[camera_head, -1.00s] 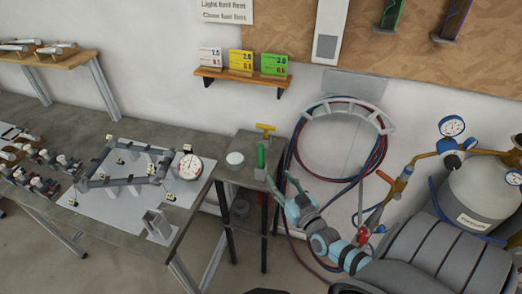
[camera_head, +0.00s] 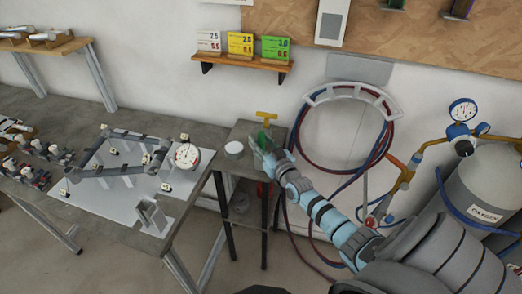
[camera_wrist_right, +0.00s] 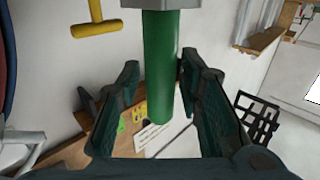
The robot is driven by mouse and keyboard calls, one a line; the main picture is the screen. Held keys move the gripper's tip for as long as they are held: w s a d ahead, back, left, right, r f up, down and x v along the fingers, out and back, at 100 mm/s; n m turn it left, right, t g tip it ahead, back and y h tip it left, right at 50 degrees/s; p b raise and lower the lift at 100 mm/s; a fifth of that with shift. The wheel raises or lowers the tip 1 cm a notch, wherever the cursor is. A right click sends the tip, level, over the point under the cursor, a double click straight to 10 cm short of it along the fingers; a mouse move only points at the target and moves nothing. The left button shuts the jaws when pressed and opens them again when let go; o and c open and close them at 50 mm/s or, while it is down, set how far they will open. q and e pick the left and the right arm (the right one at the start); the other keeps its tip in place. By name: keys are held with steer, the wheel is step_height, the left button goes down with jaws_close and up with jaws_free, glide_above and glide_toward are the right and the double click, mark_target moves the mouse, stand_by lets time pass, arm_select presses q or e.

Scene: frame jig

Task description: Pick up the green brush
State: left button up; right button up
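The green brush (camera_head: 263,138) stands upright on the small grey stand (camera_head: 241,131) right of the workbench, partly hidden by my right gripper (camera_head: 267,155). In the right wrist view, the green cylindrical handle of the brush (camera_wrist_right: 160,70) reaches in from the top, with a grey part at its upper end. My right gripper (camera_wrist_right: 160,108) is open there, one dark finger on each side of the handle. The right finger looks closer to it; I cannot tell whether it touches. My left gripper is not in view.
A yellow T-shaped tool (camera_head: 266,114) stands just behind the brush, also in the right wrist view (camera_wrist_right: 97,27). A white round item (camera_head: 234,147) lies left of it. A hose coil (camera_head: 345,130) hangs at right. The frame jig (camera_head: 120,168) lies on the bench.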

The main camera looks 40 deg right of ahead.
jaws_close()
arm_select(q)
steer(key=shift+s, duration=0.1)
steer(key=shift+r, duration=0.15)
arm_select(e)
steer(key=shift+r, duration=0.1)
